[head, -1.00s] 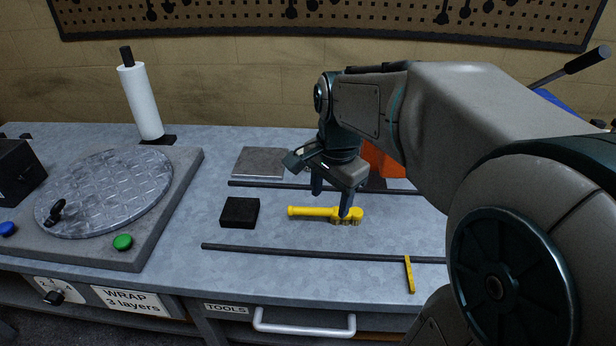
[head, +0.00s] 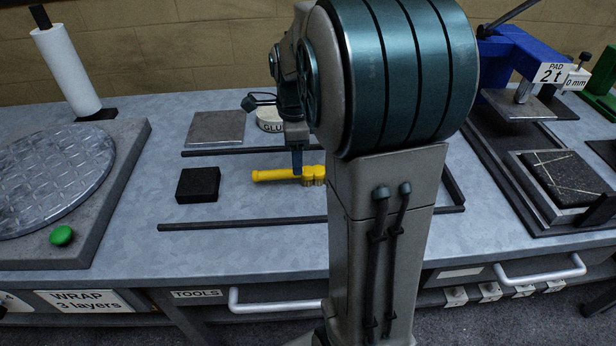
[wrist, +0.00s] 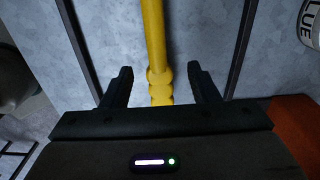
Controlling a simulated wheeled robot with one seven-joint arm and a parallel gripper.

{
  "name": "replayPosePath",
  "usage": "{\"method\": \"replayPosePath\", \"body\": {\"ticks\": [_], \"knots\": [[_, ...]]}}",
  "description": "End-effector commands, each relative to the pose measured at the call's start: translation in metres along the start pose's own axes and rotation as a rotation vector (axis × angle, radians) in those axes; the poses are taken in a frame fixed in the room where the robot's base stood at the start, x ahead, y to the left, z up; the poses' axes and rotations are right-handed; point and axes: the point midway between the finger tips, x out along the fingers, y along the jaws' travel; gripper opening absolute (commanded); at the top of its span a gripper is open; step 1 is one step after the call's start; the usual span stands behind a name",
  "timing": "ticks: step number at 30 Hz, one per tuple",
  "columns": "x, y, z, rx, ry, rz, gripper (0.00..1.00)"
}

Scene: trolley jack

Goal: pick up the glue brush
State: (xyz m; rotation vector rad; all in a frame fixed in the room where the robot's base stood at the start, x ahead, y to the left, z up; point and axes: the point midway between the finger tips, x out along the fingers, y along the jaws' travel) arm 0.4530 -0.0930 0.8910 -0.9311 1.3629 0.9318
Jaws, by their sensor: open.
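The yellow glue brush (head: 275,175) lies flat on the grey bench, handle to the left and brush end to the right, partly behind my arm. My gripper (head: 297,165) is over its right part, with one finger visible in front of it in the head view. In the wrist view, my open gripper (wrist: 160,76) has one dark finger on each side of the brush (wrist: 154,40), which runs lengthwise between them. Gaps show on both sides. Whether the fingertips reach down to the bench level is unclear.
Dark rails (head: 240,224) border the brush in front and behind. A black block (head: 198,185) sits left, a grey plate (head: 215,127) and glue tin (head: 269,119) behind. A turntable (head: 50,175) is far left; a blue press (head: 525,65) is right.

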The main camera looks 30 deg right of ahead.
Motion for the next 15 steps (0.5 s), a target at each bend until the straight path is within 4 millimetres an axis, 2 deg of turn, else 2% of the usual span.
{"method": "replayPosePath", "body": {"ticks": [5, 12, 15], "knots": [[0.014, 0.001, -0.001, -0.002, 0.000, 0.002, 0.55], [0.049, 0.003, -0.005, -0.003, 0.000, 0.002, 0.55], [0.056, 0.003, -0.005, -0.004, 0.000, 0.001, 0.55]]}}
